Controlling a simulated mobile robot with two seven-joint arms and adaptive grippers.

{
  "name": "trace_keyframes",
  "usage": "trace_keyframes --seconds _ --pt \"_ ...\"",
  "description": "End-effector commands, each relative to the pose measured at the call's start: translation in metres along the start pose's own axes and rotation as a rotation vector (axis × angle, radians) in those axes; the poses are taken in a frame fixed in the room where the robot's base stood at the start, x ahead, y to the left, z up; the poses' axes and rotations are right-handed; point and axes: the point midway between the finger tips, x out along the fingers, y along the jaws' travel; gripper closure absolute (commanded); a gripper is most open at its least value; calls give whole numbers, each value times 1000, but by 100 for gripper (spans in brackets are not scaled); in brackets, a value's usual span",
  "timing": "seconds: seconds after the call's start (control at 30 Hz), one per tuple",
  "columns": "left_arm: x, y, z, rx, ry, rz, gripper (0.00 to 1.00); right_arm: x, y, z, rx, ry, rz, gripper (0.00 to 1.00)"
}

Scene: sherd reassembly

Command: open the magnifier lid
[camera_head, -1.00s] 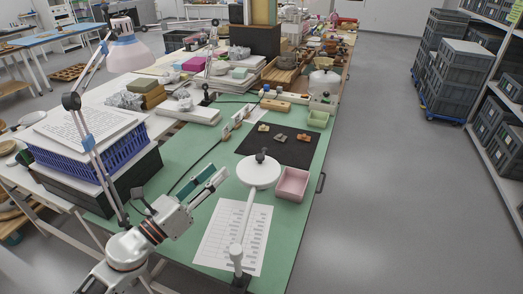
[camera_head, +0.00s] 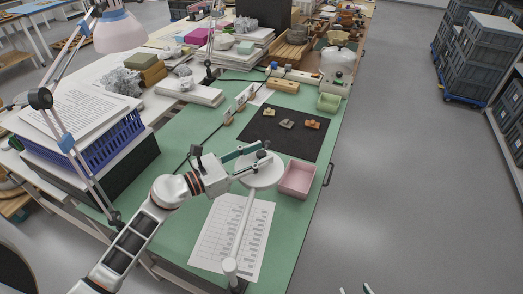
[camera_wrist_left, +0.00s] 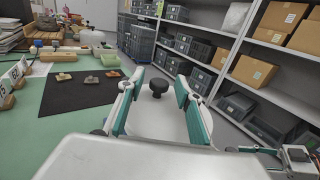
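The magnifier's round white lid (camera_head: 262,176) lies flat on top of its stand arm (camera_head: 243,225), with a black knob (camera_head: 261,154) standing up from it. The lid appears closed. My left gripper (camera_head: 266,156) is at the knob, coming in from the left. In the left wrist view the knob (camera_wrist_left: 158,86) sits between the teal fingers (camera_wrist_left: 158,98), with a gap on both sides, so the gripper is open. The white lid (camera_wrist_left: 157,122) is below it. My right gripper (camera_head: 355,290) shows only two separated fingertips at the bottom edge, apart from everything.
A pink bin (camera_head: 297,179) stands right beside the lid. A black mat (camera_head: 285,143) with 3 sherds lies behind it. A printed sheet (camera_head: 215,235) lies under the stand arm. A lamp (camera_head: 118,32) and a blue crate (camera_head: 95,145) stand left.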

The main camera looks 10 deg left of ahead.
Motion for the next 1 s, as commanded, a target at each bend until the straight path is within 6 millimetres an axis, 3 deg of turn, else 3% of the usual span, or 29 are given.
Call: trace_keyframes --seconds 0.13,0.4,0.43,0.57,1.0 --pt "10 0 0 0 0 0 65 0 3 -10 -1 14 3 60" --pt "12 0 0 0 1 0 65 0 3 -12 -1 18 5 60" --pt "12 0 0 0 0 0 68 0 3 -12 -1 18 5 60" --pt "12 0 0 0 0 0 100 0 3 -10 -1 16 4 60" --pt "11 -1 0 29 -31 0 100 9 0 10 0 4 2 60"
